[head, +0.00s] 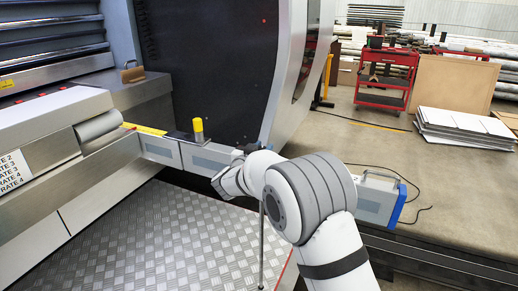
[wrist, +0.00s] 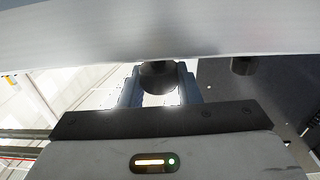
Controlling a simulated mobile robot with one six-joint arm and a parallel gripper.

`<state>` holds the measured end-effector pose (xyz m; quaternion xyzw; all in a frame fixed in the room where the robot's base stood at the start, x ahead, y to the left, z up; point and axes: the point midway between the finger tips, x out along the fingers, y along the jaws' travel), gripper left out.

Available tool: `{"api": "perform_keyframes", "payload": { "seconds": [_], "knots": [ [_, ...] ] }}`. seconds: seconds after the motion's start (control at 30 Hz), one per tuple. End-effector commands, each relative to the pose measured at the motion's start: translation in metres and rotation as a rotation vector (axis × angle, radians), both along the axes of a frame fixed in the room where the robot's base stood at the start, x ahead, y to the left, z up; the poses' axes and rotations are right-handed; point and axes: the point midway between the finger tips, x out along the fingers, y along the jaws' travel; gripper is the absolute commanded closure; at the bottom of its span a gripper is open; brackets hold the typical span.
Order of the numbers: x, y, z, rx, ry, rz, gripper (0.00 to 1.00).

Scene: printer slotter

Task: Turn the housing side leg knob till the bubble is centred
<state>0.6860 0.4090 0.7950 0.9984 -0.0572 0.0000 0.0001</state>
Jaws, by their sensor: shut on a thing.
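In the wrist view a round black knob (wrist: 158,72) sits under a long silver beam (wrist: 90,38). The two fingers of my gripper (wrist: 160,84) are on either side of this knob and shut on it. A second black knob (wrist: 243,65) hangs under the beam to the right, apart from my gripper. In the head view my gripper (head: 226,184) is low at the right part of the grey beam (head: 205,160); my arm hides some of that area. The knob is hidden in the head view. I cannot make out a bubble in either view.
A yellow-topped cylinder (head: 198,130) stands on the beam. A dark machine panel (head: 210,70) rises behind it. A chequered metal plate (head: 150,235) lies in front. A blue-and-white box (head: 378,198) with a cable is right of my arm. A red cart (head: 387,75) stands further back.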

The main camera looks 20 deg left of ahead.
Motion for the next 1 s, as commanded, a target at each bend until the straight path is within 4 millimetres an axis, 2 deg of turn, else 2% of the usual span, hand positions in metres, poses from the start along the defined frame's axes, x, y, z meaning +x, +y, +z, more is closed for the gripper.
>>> {"api": "perform_keyframes", "payload": {
  "seconds": [0.17,0.37,0.8,1.0],
  "knots": [
    [-0.0003,0.0004,-0.0001,0.0,0.0,0.001,0.93],
    [0.0006,0.0016,0.0043,0.001,0.0,-0.037,0.93],
    [0.0004,0.0024,0.0049,0.001,-0.002,-0.325,0.93],
    [-0.001,0.0021,0.0019,0.001,-0.001,-0.394,0.93]
  ]
}}
